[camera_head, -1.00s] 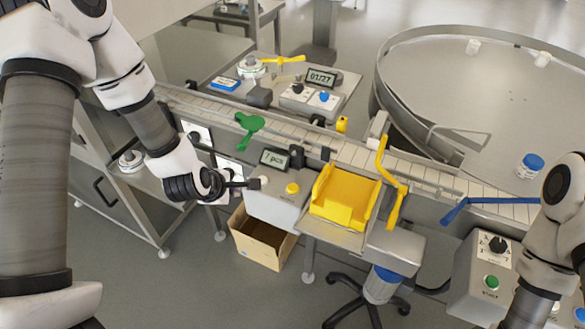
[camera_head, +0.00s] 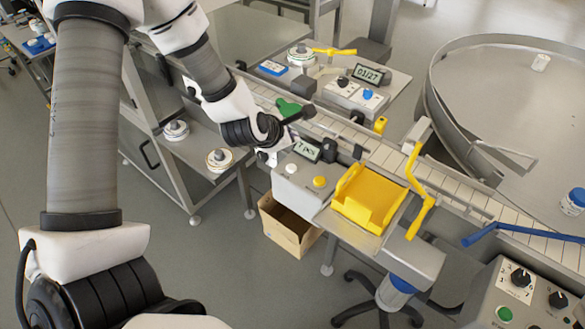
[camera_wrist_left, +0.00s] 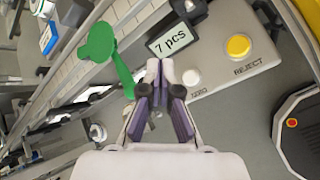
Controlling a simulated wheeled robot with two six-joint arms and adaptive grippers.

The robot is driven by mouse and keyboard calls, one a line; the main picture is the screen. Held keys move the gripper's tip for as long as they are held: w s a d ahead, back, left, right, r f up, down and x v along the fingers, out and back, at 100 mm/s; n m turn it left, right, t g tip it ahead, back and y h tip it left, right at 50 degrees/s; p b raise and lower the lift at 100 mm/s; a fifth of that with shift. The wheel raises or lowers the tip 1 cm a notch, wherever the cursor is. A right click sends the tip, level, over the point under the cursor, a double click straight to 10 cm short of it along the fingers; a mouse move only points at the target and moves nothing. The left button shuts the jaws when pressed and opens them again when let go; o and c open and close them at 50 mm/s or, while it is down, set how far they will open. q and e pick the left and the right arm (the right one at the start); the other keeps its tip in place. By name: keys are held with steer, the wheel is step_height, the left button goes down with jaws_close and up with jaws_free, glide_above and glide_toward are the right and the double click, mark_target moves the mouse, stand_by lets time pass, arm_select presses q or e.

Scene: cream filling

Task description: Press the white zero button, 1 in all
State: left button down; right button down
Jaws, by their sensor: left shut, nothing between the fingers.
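The white zero button (camera_head: 291,168) is on top of a grey control box (camera_head: 293,193), left of a yellow button (camera_head: 320,182). In the left wrist view the zero button (camera_wrist_left: 191,78) has the label ZERO beside it, and the yellow one (camera_wrist_left: 238,46) is labelled REJECT. The display (camera_wrist_left: 170,38) reads 7 pcs. My right gripper is out of view.
A green paddle (camera_head: 287,107) lies by the conveyor close to my left gripper. A yellow tray (camera_head: 368,197) stands right of the control box, with a yellow bent bar (camera_head: 420,192) beyond it. An open cardboard box (camera_head: 284,238) is on the floor below.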

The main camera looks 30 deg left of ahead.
mark_target(291, 168)
arm_select(q)
step_height(291, 168, down, 7)
steer(key=b, duration=0.5)
steer(key=shift+a, duration=0.1)
steer(key=shift+f, duration=0.2)
stand_by(0.8)
steer(key=shift+f+b, duration=0.4)
steer(key=shift+b, duration=0.4)
steer(key=shift+f+b, duration=0.5)
steer(key=shift+b, duration=0.1)
stand_by(0.5)
steer(key=shift+r+p, duration=0.7)
steer(key=shift+r, duration=0.25)
